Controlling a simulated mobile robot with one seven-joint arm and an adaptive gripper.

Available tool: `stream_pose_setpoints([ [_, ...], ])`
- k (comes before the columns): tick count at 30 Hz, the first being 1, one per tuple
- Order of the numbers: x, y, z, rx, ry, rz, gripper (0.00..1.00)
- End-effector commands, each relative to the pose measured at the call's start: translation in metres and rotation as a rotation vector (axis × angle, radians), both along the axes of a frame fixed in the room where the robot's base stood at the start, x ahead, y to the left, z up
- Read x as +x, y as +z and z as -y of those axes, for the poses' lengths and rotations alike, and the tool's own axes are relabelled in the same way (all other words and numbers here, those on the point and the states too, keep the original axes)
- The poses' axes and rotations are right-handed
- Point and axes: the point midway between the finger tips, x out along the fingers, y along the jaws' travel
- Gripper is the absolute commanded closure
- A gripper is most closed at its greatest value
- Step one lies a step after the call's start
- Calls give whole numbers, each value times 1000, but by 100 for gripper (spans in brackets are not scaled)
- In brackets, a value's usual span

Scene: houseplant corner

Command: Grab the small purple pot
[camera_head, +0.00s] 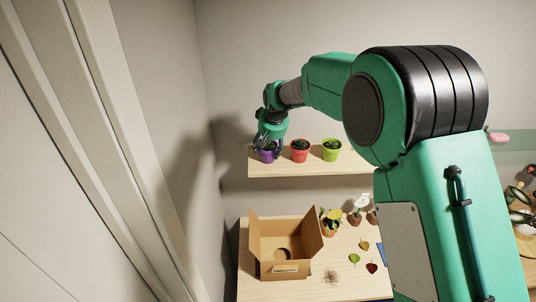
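The small purple pot (267,156) stands at the left end of the wooden wall shelf, with a dark plant in it. My gripper (268,147) is right at the pot, reaching down from above. Its fingers overlap the pot's upper part and hide some of its rim and plant. At this size I cannot tell whether the fingers touch the pot or how far apart they are.
A red pot (300,155) and a green pot (331,154) stand to the right on the shelf (290,170). Below, an open cardboard box (285,245), a potted plant (331,223) and loose leaves lie on a table (345,289). A wall is close on the left.

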Motion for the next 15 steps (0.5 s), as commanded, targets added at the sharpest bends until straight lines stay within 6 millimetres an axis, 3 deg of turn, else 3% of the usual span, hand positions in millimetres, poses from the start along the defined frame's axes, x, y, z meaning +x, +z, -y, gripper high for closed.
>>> stream_pose_setpoints([
  [3,0,0,0,0,0,0,71],
  [15,0,4,0,0,0,1,71],
])
